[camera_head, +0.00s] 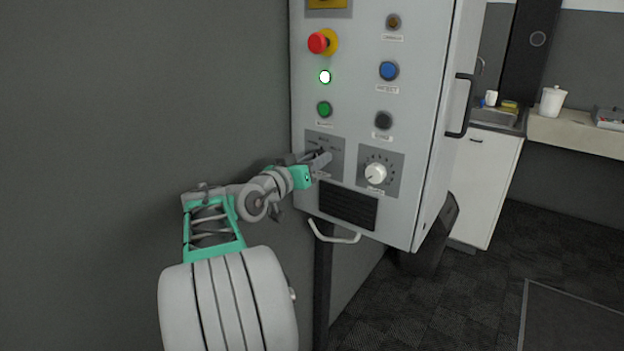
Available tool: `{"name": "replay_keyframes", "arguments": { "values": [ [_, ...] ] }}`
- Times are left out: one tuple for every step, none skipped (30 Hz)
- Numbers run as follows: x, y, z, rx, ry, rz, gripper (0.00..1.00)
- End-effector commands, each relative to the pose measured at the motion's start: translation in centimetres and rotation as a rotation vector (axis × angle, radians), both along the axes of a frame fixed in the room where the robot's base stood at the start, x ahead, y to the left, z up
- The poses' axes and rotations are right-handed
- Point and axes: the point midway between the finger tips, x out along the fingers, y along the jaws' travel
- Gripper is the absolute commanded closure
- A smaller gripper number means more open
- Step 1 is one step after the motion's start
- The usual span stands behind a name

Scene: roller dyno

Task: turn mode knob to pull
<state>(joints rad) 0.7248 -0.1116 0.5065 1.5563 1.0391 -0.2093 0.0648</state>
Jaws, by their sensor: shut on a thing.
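The grey control cabinet (350,100) hangs on the wall ahead. The mode knob is at the lower left of its front face, on a darker grey plate (331,140). My gripper (321,160) is at this plate, with its fingers shut on the knob. The fingers cover most of the knob, so the way it points cannot be read. The labels around it are too small to read.
A white dial (375,173) sits just right of the mode knob. Above are a red emergency button (319,42), a lit white lamp (325,77), and a green button (324,109). A vent (348,205) and handle (335,236) lie below. A sink counter stands right.

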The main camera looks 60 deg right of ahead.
Motion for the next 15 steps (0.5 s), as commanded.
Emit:
{"name": "replay_keyframes", "arguments": {
  "values": [
    [0.33,0.06,-1.18,-0.002,-0.035,0.008,1.00],
    [0.33,0.05,-1.14,-0.005,-0.056,0.008,1.00],
    [0.34,0.05,-1.12,-0.009,-0.084,0.008,1.00],
    [0.33,0.05,-1.09,-0.011,-0.103,0.008,1.00],
    [0.33,0.05,-1.04,-0.014,-0.121,0.007,1.00],
    [0.34,0.04,-0.95,-0.019,-0.145,0.007,1.00],
    [0.34,0.04,-0.92,-0.021,-0.161,0.008,1.00],
    [0.35,0.04,-0.91,-0.022,-0.175,0.008,1.00],
    [0.35,0.04,-0.88,-0.024,-0.194,0.008,1.00],
    [0.35,0.03,-0.84,-0.025,-0.206,0.007,1.00],
    [0.36,0.02,-0.79,-0.027,-0.216,0.007,1.00],
    [0.37,0.02,-0.71,-0.029,-0.229,0.007,1.00],
    [0.38,0.02,-0.67,-0.031,-0.237,0.007,1.00],
    [0.38,0.01,-0.64,-0.031,-0.245,0.007,1.00],
    [0.38,0.01,-0.58,-0.033,-0.254,0.008,1.00]
  ]
}}
